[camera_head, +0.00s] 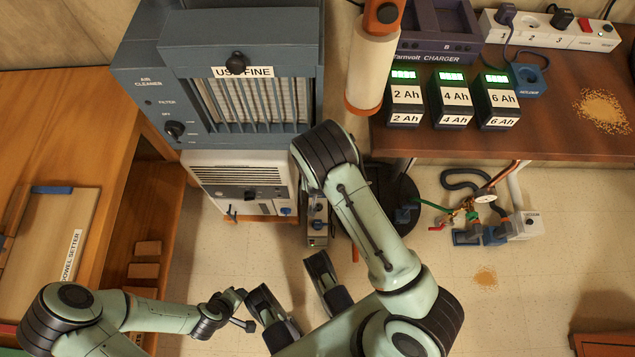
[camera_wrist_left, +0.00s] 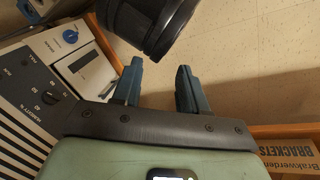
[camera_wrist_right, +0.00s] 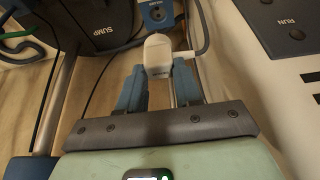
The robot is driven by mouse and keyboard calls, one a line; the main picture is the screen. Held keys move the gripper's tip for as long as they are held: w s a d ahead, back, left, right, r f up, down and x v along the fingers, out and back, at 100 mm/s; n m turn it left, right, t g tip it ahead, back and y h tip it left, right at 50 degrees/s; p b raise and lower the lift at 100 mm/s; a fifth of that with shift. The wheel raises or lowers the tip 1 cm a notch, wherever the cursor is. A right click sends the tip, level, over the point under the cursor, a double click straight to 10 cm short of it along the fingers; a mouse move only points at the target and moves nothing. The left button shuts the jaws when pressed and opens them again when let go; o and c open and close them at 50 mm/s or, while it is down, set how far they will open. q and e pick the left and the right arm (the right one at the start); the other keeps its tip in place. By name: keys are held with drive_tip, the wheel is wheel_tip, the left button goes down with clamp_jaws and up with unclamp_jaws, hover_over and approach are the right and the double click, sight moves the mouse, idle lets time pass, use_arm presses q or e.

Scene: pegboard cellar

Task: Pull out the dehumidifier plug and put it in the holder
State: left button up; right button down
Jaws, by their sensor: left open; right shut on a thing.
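The white dehumidifier (camera_head: 240,175), with its grille, stands under the blue-grey air cleaner; its humidity dial (camera_wrist_left: 48,97) shows in the left wrist view. In the right wrist view my right gripper (camera_wrist_right: 160,85) is shut on a white plug (camera_wrist_right: 158,50) with a grey cable leaving to the right. Just beyond the plug is a blue block with a dark round opening (camera_wrist_right: 160,14); I cannot tell whether they touch. My left gripper (camera_wrist_left: 158,78) is open and empty over the floor beside the dehumidifier. In the head view my right arm hides the right fingertips.
The air cleaner (camera_head: 235,75) stands above the dehumidifier. Battery packs (camera_head: 453,98) and a power strip (camera_head: 580,35) are on the right bench. Floor at lower right is mostly clear.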

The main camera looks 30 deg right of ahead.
drive_tip(key=shift+b+x, duration=1.15)
drive_tip(key=shift+x, duration=0.6)
use_arm(q)
drive_tip(key=w+a+f+t, duration=0.1)
drive_tip(key=w+a+f, duration=0.1)
drive_tip(key=w+f, duration=0.15)
use_arm(e)
drive_tip(key=shift+w+d, duration=0.2)
use_arm(q)
drive_tip(key=s+a+f+n+g+b, duration=0.1)
drive_tip(key=s+f+g+b, duration=0.3)
drive_tip(key=s, duration=0.8)
drive_tip(key=shift+s+a+f+b, duration=0.15)
drive_tip(key=shift+a+f+b, duration=0.2)
drive_tip(key=shift+f+b, duration=1.35)
use_arm(e)
drive_tip(key=w+x, duration=0.1)
drive_tip(key=x, duration=0.7)
drive_tip(key=shift+d+p, duration=0.3)
drive_tip(key=shift+p, duration=0.15)
use_arm(q)
drive_tip(key=shift+f, duration=0.45)
use_arm(e)
drive_tip(key=shift+r, duration=0.1)
wheel_tip(320, 180, down, 3)
drive_tip(key=shift+r, duration=0.1)
